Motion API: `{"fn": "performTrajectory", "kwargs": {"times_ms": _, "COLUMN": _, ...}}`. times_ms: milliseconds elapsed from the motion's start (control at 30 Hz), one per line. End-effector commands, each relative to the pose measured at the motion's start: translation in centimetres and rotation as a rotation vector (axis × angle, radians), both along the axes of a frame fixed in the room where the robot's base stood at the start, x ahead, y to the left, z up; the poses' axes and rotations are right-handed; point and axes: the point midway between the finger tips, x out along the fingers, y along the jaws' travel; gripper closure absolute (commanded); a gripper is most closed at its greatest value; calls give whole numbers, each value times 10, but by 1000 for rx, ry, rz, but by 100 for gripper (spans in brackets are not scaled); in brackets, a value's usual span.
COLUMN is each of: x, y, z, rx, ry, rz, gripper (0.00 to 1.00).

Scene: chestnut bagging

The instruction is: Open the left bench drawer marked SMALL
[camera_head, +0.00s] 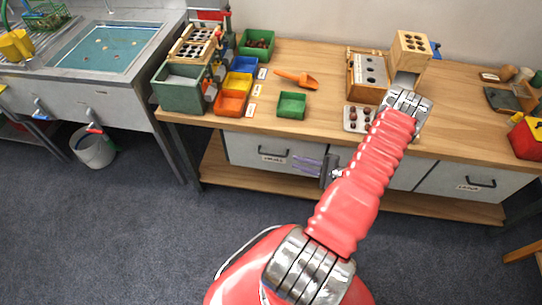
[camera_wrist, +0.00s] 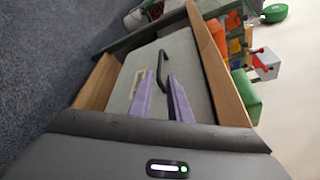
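The left bench drawer (camera_head: 240,148) has a pale grey front and looks shut under the worktop. Its dark bar handle (camera_head: 274,153) sits above a small label (camera_head: 272,159) that seems to read SMALL. My gripper (camera_head: 300,163) has two purple fingers, parted and empty, just right of the handle. In the wrist view, the drawer front (camera_wrist: 185,55) is tilted and the black handle (camera_wrist: 161,66) lies just beyond the fingertips of my gripper (camera_wrist: 160,77). The handle's near end lines up with the gap between the fingers. I cannot tell whether they touch it.
The wooden worktop (camera_head: 330,100) overhangs the drawers, with a lower shelf (camera_head: 235,178) beneath. A right drawer (camera_head: 445,180) has its own handle. Colored bins, including a green one (camera_head: 291,105), stand above. A bucket (camera_head: 93,148) is at left. Carpet in front is clear.

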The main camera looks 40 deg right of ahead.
Motion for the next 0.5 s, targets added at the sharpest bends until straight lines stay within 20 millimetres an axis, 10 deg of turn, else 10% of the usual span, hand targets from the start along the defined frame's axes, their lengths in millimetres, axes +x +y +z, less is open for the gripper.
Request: {"fn": "performTrajectory", "kwargs": {"times_ms": 500, "x": 63, "y": 24, "z": -15, "rx": 1, "ry": 2, "rz": 5, "gripper": 83}}
